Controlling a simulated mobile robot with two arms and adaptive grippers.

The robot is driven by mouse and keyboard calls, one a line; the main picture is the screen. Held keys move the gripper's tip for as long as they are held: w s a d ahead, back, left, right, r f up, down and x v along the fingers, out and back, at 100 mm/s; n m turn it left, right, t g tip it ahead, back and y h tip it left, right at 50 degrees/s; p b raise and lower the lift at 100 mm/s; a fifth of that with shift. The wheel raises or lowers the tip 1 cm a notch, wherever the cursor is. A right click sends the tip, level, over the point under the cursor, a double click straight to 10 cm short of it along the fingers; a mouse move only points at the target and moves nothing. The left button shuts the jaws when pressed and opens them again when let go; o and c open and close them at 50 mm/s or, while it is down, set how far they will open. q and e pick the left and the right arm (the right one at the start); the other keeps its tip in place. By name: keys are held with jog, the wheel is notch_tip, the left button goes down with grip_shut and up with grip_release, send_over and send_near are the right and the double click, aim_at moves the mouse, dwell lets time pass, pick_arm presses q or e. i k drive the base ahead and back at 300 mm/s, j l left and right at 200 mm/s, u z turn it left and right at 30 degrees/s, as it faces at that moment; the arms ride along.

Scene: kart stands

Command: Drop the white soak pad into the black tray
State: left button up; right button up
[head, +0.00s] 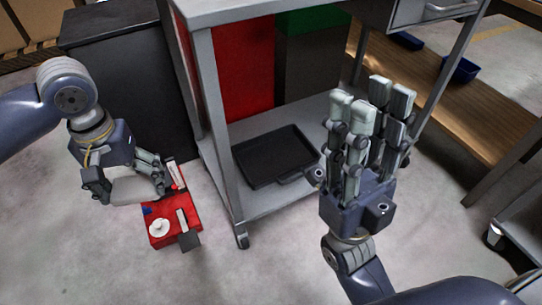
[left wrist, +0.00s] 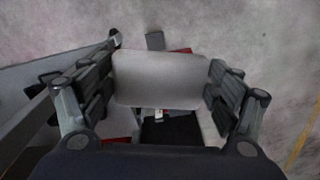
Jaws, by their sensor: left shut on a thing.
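My left gripper (head: 128,186) is shut on the white soak pad (head: 134,191), a pale flat piece held above the floor. In the left wrist view the pad (left wrist: 160,80) spans the space between the fingers. The black tray (head: 268,158) lies flat on the lower shelf of the grey cart, to the right of my left gripper and apart from it; its inside looks empty. My right gripper (head: 370,110) is raised in front of the cart, fingers upward, open and empty; it stands near the tray's right side in the picture.
The grey cart (head: 219,130) has an upright post between my left gripper and the tray. A red box (head: 190,213) with a white round piece is on the floor below the left gripper. A dark cabinet (head: 125,75) stands behind. A wooden shelf (head: 440,105) is at right.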

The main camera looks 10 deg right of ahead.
aim_at(270, 158)
jog(key=i+j, duration=0.15)
jog(key=j, duration=0.25)
jog(key=i+j+z, duration=0.15)
jog(key=j, duration=0.65)
jog(key=i+j+z, duration=0.15)
jog(key=j, duration=0.25)
jog(key=l+z, duration=0.2)
jog(key=z, duration=0.2)
jog(key=i+l+z, duration=0.15)
jog(key=z, duration=0.25)
jog(key=i+l+z, duration=0.15)
jog(key=z, duration=0.25)
jog(key=i+l, duration=0.4)
jog(key=i, duration=0.05)
